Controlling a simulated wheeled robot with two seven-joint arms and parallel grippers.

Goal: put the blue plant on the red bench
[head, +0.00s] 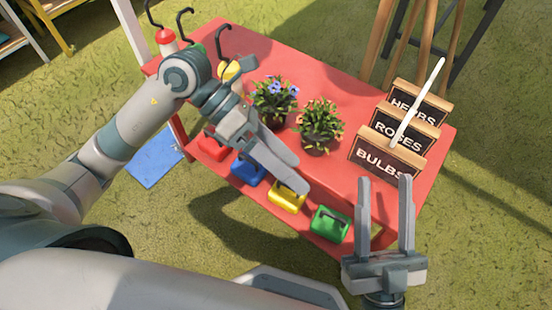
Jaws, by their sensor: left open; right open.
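The blue plant (275,100), with blue-violet flowers over green leaves, stands upright on the red bench (318,80). Its pot is partly hidden. My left gripper (300,174) is open and empty, in front of the blue plant and at its lower right in the head view; I cannot tell if it touches anything. My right gripper (388,186) is open and empty, fingers pointing up in the picture, at the near right edge of the bench below the signs.
A second plant (319,127) with small pinkish blooms stands right of the blue one. Signs (402,130) with a white stick stand at the right. Red, blue, yellow and green (329,223) handled items sit lower along the near side. Hooked-handle tools stand at the back left.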

